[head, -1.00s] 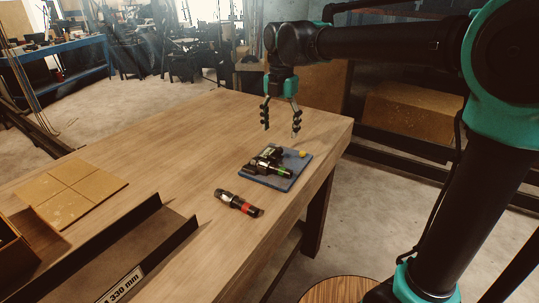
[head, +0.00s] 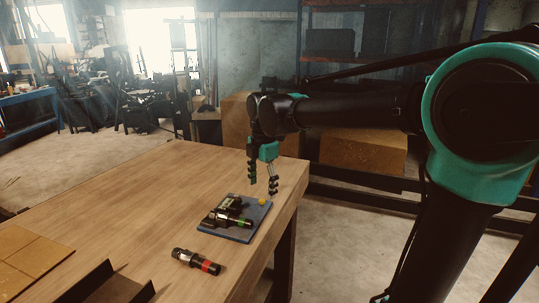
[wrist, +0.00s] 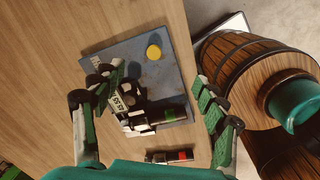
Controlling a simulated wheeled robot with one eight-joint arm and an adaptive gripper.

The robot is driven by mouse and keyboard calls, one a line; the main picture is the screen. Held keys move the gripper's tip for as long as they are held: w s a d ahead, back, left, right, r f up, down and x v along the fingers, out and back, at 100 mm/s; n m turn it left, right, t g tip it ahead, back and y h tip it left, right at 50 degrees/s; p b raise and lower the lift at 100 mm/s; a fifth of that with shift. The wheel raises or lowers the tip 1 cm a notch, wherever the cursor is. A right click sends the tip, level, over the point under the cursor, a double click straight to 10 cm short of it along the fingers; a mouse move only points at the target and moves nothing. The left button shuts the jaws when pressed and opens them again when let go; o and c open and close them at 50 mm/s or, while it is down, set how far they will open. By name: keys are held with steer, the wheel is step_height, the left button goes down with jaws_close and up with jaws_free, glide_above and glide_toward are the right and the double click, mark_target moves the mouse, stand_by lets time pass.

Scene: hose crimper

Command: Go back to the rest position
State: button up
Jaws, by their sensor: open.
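My gripper (head: 262,183) is open and empty above the far right part of the wooden table. In the wrist view its two fingers (wrist: 150,115) are spread wide with nothing between their tips. Below it a blue-grey plate (head: 257,221) carries a black device (head: 229,207) with a green-banded cylinder (head: 235,221) and a small yellow knob (head: 262,201). In the wrist view the yellow knob (wrist: 153,52) sits near the plate's edge. A black cylinder with a red band (head: 196,261) lies on the table apart from the plate.
The wooden table (head: 150,190) has clear surface left of the plate. A tan tile (head: 30,255) and a dark tray (head: 105,287) are at the front left. A wooden barrel (wrist: 245,75) stands beside the table in the wrist view. Cardboard boxes (head: 363,150) are behind my arm.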

steer(key=s+d+f+m+t, duration=0.1)
steer(key=s+d+f+m, duration=0.5)
steer(key=d+f+m, duration=0.4)
steer(key=s+d+f+m+t, duration=0.2)
steer(key=s+d+f+m, duration=0.5)
steer(key=d+f+m, duration=0.4)
steer(key=d+m, duration=0.4)
steer(key=m, duration=0.1)
steer(key=shift+f+t, duration=0.15)
steer(key=shift+t, duration=0.15)
